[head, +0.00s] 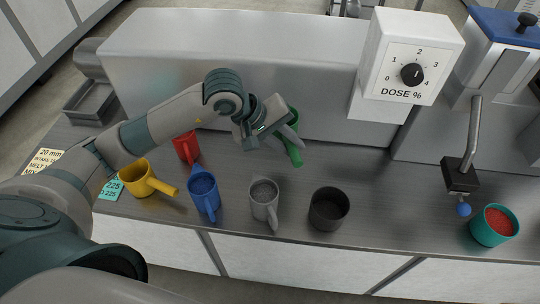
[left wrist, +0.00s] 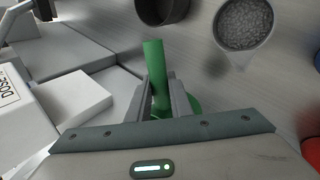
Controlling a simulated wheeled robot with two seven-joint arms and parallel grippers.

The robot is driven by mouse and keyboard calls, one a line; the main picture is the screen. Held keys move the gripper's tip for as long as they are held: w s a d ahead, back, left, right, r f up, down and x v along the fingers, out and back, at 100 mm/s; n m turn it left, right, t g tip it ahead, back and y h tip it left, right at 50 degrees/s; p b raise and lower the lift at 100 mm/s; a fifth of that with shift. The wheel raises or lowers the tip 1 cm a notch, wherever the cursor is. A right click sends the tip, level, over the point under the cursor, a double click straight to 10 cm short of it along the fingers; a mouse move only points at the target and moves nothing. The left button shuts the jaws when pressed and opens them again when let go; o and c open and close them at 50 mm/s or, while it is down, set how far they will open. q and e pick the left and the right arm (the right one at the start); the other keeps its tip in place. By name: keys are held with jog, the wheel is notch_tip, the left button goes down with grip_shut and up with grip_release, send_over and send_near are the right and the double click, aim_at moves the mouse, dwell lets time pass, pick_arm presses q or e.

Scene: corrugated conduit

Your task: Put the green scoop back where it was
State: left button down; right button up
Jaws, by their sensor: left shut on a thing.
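The green scoop (head: 295,157) is held by my left gripper (head: 278,136), above the back of the counter and near the grey machine wall. Its handle points down toward the counter in the head view. In the left wrist view, the fingers are shut on the green scoop (left wrist: 154,62), with its handle sticking out beyond them. Its cup is mostly hidden behind the gripper. I cannot tell whether the cup holds anything. My right gripper is not in view.
A red scoop (head: 185,147), yellow scoop (head: 137,181), blue scoop (head: 204,193) and grey scoop (head: 264,199) stand left to middle. A dark cup (head: 329,209) stands right of them. A teal cup (head: 491,228) of red material stands far right. Counter between the cups is clear.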

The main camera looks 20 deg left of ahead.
pick_arm(q)
jog(key=shift+a+f, duration=0.2)
jog(key=shift+f, duration=0.75)
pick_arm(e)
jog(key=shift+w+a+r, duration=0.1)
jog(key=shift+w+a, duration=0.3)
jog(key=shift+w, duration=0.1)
